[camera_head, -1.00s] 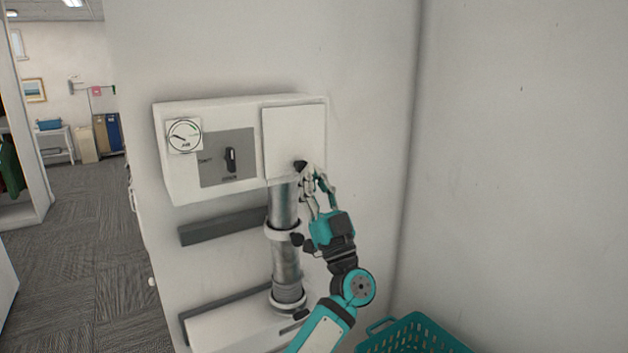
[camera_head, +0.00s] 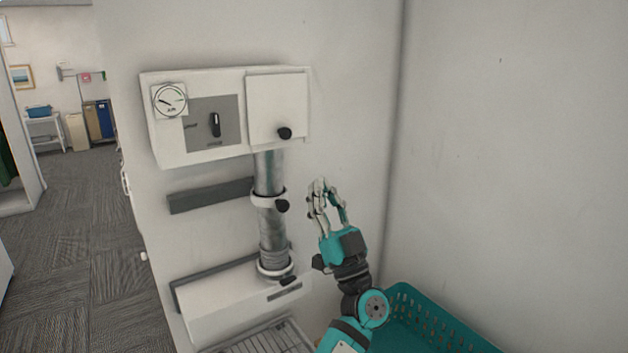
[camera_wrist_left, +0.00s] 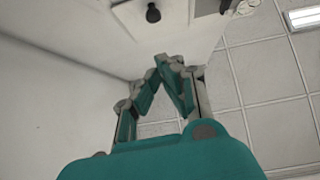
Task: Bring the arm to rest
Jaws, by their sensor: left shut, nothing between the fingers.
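My left gripper (camera_head: 327,190) is a teal and grey adaptive gripper, shut and empty. It points up in front of the wall, to the right of the metal pipe and below the white panel door, apart from both. In the left wrist view its fingertips (camera_wrist_left: 165,62) meet at the middle. The white panel door (camera_head: 277,108) is closed flat on the wall box, with a black knob (camera_head: 284,133) at its lower right. The knob also shows in the left wrist view (camera_wrist_left: 153,13). My right gripper is not in view.
The wall box (camera_head: 170,140) carries a round gauge (camera_head: 170,100) and a black switch (camera_head: 215,124). A metal pipe (camera_head: 272,232) runs down to a lower white box (camera_head: 225,308). A teal basket (camera_head: 425,325) stands at the lower right. Carpet floor (camera_head: 70,235) is open at the left.

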